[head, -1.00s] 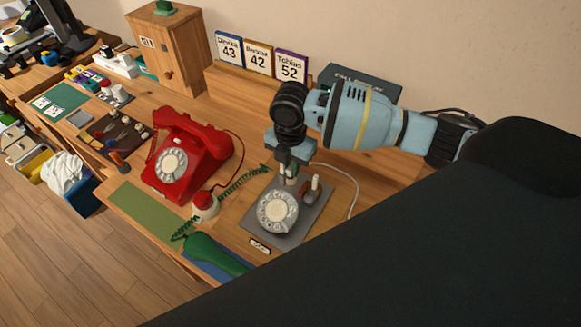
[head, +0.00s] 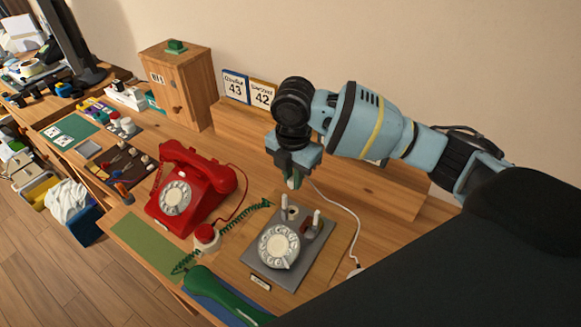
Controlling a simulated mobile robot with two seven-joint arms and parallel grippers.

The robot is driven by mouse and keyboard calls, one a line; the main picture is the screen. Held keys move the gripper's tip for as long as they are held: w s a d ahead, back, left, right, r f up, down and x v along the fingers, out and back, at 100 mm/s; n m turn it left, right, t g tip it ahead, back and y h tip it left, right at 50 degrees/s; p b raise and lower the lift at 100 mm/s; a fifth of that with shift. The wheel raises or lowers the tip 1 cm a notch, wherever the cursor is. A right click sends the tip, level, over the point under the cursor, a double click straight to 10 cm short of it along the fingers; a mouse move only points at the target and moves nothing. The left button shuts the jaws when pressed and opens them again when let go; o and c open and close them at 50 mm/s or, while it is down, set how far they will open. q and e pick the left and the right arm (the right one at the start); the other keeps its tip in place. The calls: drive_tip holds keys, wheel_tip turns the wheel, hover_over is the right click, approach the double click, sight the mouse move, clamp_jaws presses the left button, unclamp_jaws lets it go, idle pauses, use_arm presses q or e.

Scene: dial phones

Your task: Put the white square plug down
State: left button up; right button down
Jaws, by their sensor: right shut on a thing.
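My right gripper (head: 292,172) points down and is shut on a small pale thing, taken as the white square plug (head: 296,183). The fingers hide most of it, so its shape does not show clearly. A white cable runs from beside the fingers down to the right. The gripper is above and behind the grey dial phone base (head: 290,273), apart from it. The base carries a white dial (head: 278,247) and two pale upright posts. My left gripper is not in view.
A red dial phone (head: 195,190) stands left of the base. A green handset (head: 220,295) lies in front, with a coiled green cord. A wooden cabinet (head: 178,85) and number cards (head: 235,87) stand behind. Bare wood shows right of the base.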

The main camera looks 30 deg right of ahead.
drive_tip(key=s+a+r+m, duration=0.1)
drive_tip(key=s+m, duration=0.9)
drive_tip(key=m, duration=1.3)
drive_tip(key=shift+s+a+r, duration=0.2)
drive_tip(key=shift+a+r, duration=0.2)
drive_tip(key=shift+r, duration=0.25)
